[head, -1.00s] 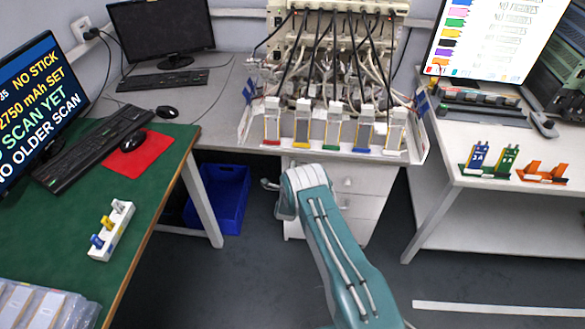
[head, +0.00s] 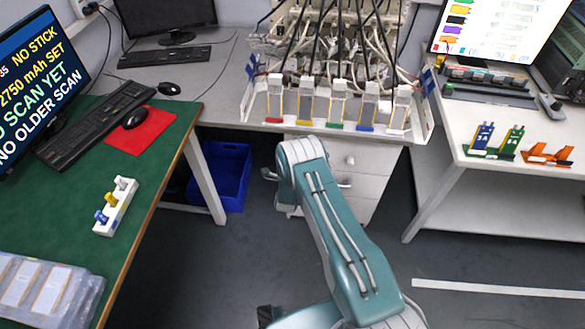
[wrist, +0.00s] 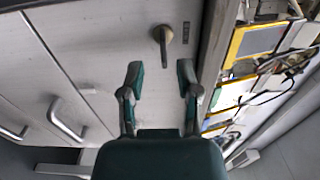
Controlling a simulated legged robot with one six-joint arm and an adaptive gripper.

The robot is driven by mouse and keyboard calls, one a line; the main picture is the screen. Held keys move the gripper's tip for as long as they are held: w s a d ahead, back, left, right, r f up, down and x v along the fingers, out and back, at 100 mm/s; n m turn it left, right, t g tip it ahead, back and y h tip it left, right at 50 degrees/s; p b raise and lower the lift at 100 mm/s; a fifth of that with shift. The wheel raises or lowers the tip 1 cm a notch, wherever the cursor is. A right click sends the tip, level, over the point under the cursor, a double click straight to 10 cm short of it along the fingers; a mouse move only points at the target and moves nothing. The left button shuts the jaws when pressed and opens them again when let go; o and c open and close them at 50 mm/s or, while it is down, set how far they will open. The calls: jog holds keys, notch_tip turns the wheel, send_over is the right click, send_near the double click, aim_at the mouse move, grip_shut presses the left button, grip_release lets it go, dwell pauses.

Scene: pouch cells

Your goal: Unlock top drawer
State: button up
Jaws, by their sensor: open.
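The top drawer (wrist: 110,45) has a pale front, seen turned on its side in the wrist view. A brass-coloured key or lock piece (wrist: 163,42) sticks out of it near the bench edge. My gripper (wrist: 161,75) is open and empty. Its two fingers are apart, one on each side of the key's line, and the key shows beyond the gap between the tips. I cannot tell how far the tips are from the drawer face. In the head view the white drawer cabinet (head: 362,178) is under the middle bench, and my arm hides part of it and my gripper.
Drawer handles (wrist: 68,120) stand out at the left of the wrist view. Pouch-cell holders (head: 335,108) and cables sit on the bench above the cabinet. A blue bin (head: 222,175) is on the floor to the left. Open floor lies to the right before the right table (head: 480,145).

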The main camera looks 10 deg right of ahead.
jog(key=v, duration=0.6)
jog(key=shift+s, duration=0.4)
jog(key=shift+f, duration=0.1)
jog(key=w+a+r+n+g+y, duration=0.1)
jog(key=w+r+n+y, duration=0.15)
jog(key=r, duration=0.65)
jog(key=w+a+r+n+g+y, duration=0.1)
jog(key=w+r+n+g, duration=0.15)
jog(key=r, duration=0.65)
jog(key=s+r+n+g+y, duration=0.1)
jog(key=s+r+n, duration=0.2)
jog(key=r, duration=0.5)
jog(key=s+r+n+g+y, duration=0.1)
jog(key=s+r+n, duration=0.2)
jog(key=r, duration=0.4)
jog(key=s+d+r+n+g+y, duration=0.1)
jog(key=s+r+n, duration=0.2)
jog(key=s+r, duration=0.35)
jog(key=s+d+r+n+g, duration=0.1)
jog(key=s+r+n+g, duration=0.15)
jog(key=s, duration=0.65)
jog(key=s+d+n+g, duration=0.1)
jog(key=s+n, duration=0.1)
jog(key=s, duration=0.8)
jog(key=s+d+r+n+g, duration=0.1)
jog(key=s+d+n, duration=0.1)
jog(key=s, duration=0.8)
jog(key=shift+r+n+g+h, duration=0.3)
jog(key=shift+n+h, duration=0.15)
jog(key=shift+n, duration=0.2)
